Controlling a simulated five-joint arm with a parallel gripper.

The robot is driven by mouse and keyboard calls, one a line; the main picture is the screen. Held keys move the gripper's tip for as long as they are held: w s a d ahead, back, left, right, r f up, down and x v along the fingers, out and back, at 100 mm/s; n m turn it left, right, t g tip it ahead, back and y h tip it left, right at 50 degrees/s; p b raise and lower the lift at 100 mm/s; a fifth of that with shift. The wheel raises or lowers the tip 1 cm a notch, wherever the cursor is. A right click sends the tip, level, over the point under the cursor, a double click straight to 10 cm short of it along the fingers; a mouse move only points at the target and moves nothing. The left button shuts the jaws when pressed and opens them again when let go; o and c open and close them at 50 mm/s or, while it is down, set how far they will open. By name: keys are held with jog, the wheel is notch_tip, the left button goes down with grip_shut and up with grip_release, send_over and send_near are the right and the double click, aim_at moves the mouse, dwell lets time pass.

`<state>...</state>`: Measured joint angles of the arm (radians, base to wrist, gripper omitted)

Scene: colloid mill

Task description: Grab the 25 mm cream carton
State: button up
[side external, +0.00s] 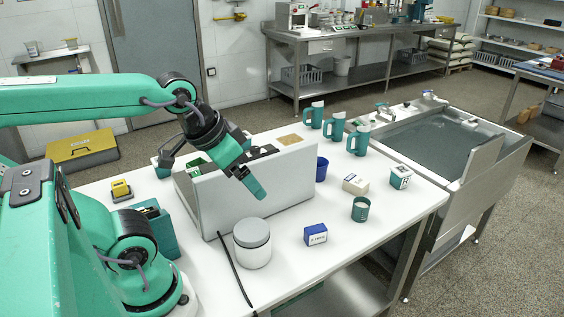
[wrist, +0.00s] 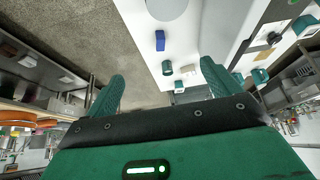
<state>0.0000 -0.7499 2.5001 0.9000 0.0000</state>
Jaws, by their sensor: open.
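The cream carton (side external: 355,184) is a small off-white box lying on the white table, right of the grey-white bin. It also shows small in the wrist view (wrist: 187,69), between my fingers and toward the right one. My gripper (side external: 210,180) is open and empty, raised over the bin and well left of the carton. In the wrist view, its two teal fingers (wrist: 162,70) are spread apart.
A teal cup (side external: 360,209), a white-and-green cube (side external: 400,178) and a blue cup (side external: 321,169) stand around the carton. A blue box (side external: 316,235) and a lidded jar (side external: 252,243) are nearer. Teal mugs (side external: 335,126) line the back; a sink (side external: 440,145) adjoins right.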

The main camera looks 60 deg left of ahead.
jog(key=shift+w+r, duration=0.1)
jog(key=w+a+r+g, duration=0.1)
jog(key=w+r, duration=0.4)
jog(key=w, duration=0.7)
jog(key=n+g, duration=0.3)
jog(key=g, duration=0.2)
send_over(357, 180)
jog(key=f, duration=2.1)
jog(key=shift+s, duration=0.2)
jog(key=shift+w+f, duration=0.15)
jog(key=shift+f, duration=1.55)
jog(key=shift+f, duration=2.55)
